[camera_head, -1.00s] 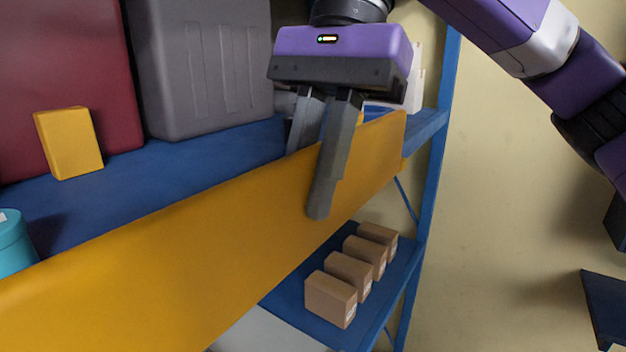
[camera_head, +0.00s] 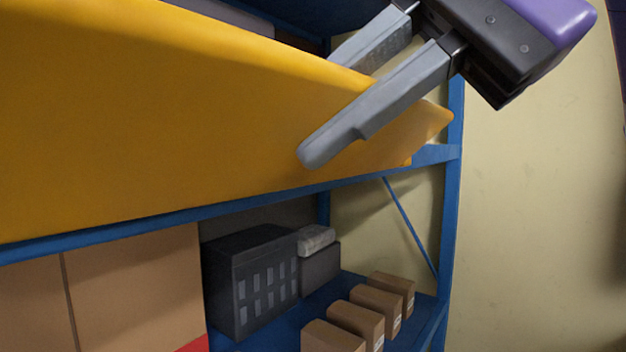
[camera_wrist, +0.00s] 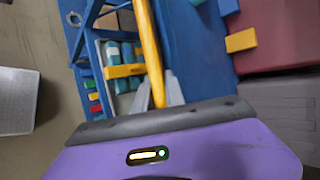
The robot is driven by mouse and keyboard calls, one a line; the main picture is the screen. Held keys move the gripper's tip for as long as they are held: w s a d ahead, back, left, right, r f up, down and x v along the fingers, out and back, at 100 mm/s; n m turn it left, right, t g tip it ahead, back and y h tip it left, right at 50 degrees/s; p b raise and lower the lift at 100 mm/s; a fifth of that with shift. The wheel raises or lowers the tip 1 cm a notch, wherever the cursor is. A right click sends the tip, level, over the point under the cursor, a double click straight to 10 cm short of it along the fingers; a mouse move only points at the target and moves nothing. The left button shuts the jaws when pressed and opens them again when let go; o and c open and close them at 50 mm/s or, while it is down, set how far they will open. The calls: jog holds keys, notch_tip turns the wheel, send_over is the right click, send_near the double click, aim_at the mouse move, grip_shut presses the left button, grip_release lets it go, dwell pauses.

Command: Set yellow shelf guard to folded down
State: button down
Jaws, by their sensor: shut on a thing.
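The yellow shelf guard (camera_head: 150,120) is a long flat panel along the front of the blue shelf. In the head view its broad face fills the upper left, tilted outward from the shelf. In the wrist view it shows as a narrow yellow strip (camera_wrist: 149,45). My gripper (camera_head: 330,110) is shut on the guard's upper edge near its right end, one finger on the outer face and the other behind it. The far fingertip is hidden by the guard. In the wrist view the strip runs between my gripper's two fingers (camera_wrist: 158,88).
Blue shelf edge (camera_head: 150,225) runs below the guard. The lower shelf holds large cardboard boxes (camera_head: 135,295), a dark crate (camera_head: 250,280) and several small brown boxes (camera_head: 375,308). In the wrist view, a yellow box (camera_wrist: 240,40) stands by a red case (camera_wrist: 285,35). Wall space at right is open.

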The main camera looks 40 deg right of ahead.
aim_at(258, 188)
jog(key=f+n+t+y+b, duration=0.1)
jog(key=t+b, duration=0.1)
jog(key=b, duration=0.3)
jog(key=s+f+t+y+b, duration=0.1)
jog(key=f+t+b, duration=0.1)
jog(key=b, duration=0.3)
jog(key=f+n+t+y+b, duration=0.1)
jog(key=f+t+y+b, duration=0.1)
jog(key=b, duration=0.4)
jog(key=shift+s+d+n+t, duration=0.25)
jog(key=shift+s+n+t, duration=0.05)
jog(key=shift+t, duration=0.2)
jog(key=shift+r, duration=0.1)
jog(key=c, duration=1.4)
grip_release()
